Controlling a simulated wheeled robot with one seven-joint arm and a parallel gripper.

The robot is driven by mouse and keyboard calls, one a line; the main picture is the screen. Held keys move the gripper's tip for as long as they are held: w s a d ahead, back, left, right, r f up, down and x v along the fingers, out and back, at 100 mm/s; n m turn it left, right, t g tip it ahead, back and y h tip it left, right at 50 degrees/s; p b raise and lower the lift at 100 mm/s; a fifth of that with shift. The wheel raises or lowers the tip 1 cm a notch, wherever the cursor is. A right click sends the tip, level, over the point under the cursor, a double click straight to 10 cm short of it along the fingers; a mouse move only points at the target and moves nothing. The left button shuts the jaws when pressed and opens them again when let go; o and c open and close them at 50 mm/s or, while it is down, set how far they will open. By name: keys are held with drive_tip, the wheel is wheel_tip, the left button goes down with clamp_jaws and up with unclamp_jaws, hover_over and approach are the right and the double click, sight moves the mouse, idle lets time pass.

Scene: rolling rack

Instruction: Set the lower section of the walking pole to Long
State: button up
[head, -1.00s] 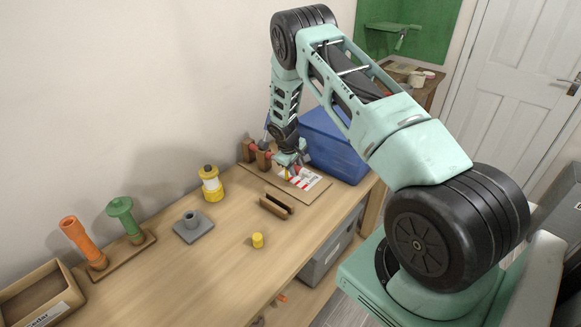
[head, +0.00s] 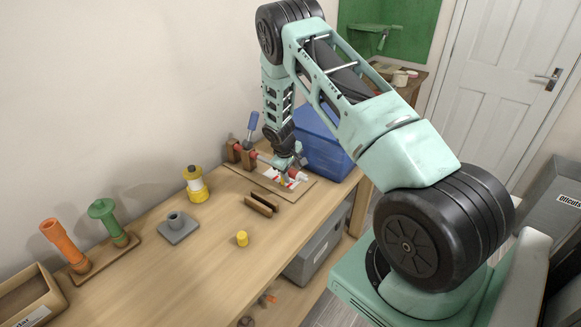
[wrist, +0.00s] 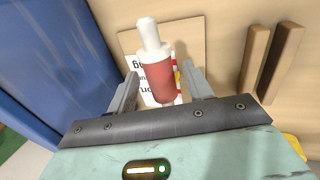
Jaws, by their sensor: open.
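The walking pole lies in wooden holders (head: 233,148) at the back of the bench, with a blue lever-like part (head: 252,121) standing up and a red part (head: 265,155) beside the holders. In the wrist view a red cylinder with a white end (wrist: 157,78) lies between my two fingers; I take it for the pole's lower section. My gripper (wrist: 162,75) is open around or just above it, with gaps on both sides. The printed card (wrist: 145,88) with red and yellow marks lies behind it, its wording partly hidden. In the head view my gripper (head: 290,172) covers part of the pole.
A blue bin (head: 322,145) stands close to the right of my gripper. A yellow-and-white bottle (head: 196,185) and a grey socket (head: 178,228) stand left. Bare bench lies between them.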

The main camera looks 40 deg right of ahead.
drive_tip(key=w+b+v, duration=0.1)
drive_tip(key=b+v, duration=0.3)
drive_tip(key=v, duration=1.3)
drive_tip(key=shift+s+r, duration=0.2)
drive_tip(key=shift+s, duration=0.2)
drive_tip(key=s+a+r+n+y, duration=0.15)
drive_tip(key=s+a, duration=0.25)
drive_tip(key=a, duration=0.5)
drive_tip(key=s+a+r+n+y, duration=0.1)
drive_tip(key=s+a+r, duration=0.15)
drive_tip(key=a, duration=0.75)
drive_tip(key=s+a+r+n+y, duration=0.1)
drive_tip(key=s+a+r, duration=0.1)
drive_tip(key=s+a, duration=0.5)
drive_tip(key=s+a+n, duration=0.1)
drive_tip(key=s+a, duration=0.5)
drive_tip(key=s, duration=0.3)
drive_tip(key=s+a+r+n, duration=0.1)
drive_tip(key=s+a, duration=0.5)
drive_tip(key=s, duration=0.3)
drive_tip(key=shift+s+n+g+y, duration=0.25)
drive_tip(key=shift+n+g+y, duration=0.05)
drive_tip(key=shift+n+y, duration=0.05)
